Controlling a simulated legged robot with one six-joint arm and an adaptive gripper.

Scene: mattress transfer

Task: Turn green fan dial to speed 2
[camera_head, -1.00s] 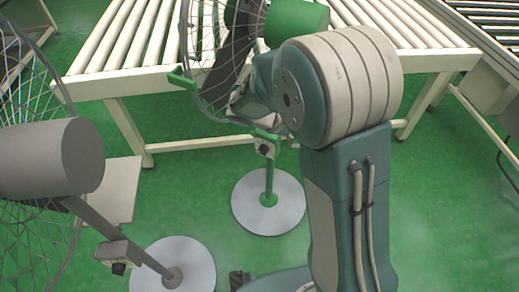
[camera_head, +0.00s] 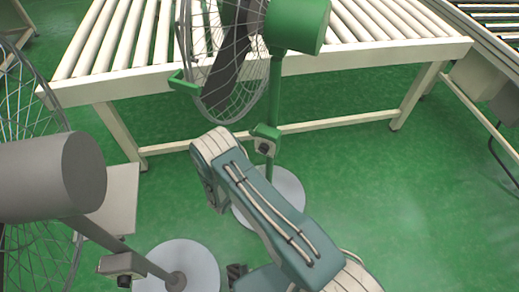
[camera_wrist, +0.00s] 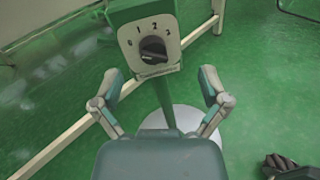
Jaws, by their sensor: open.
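The green fan (camera_head: 297,25) stands on a green pole with a round pale base, in front of the roller conveyor in the head view. Its control box (camera_head: 265,140) with a dark knob is partway down the pole. In the wrist view the pale dial plate (camera_wrist: 131,36) shows the marks 0, 1, 2 and 3 around a black knob (camera_wrist: 153,49). I cannot tell surely which mark the knob points to. My gripper (camera_wrist: 160,77) is open and empty, its fingers spread below and to either side of the dial, apart from it. In the head view my arm hides the gripper.
A grey fan (camera_head: 50,178) with its own knob box (camera_head: 122,265) stands at the left, close to my arm. A white roller conveyor (camera_head: 330,60) runs behind the green fan. Open green floor lies to the right.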

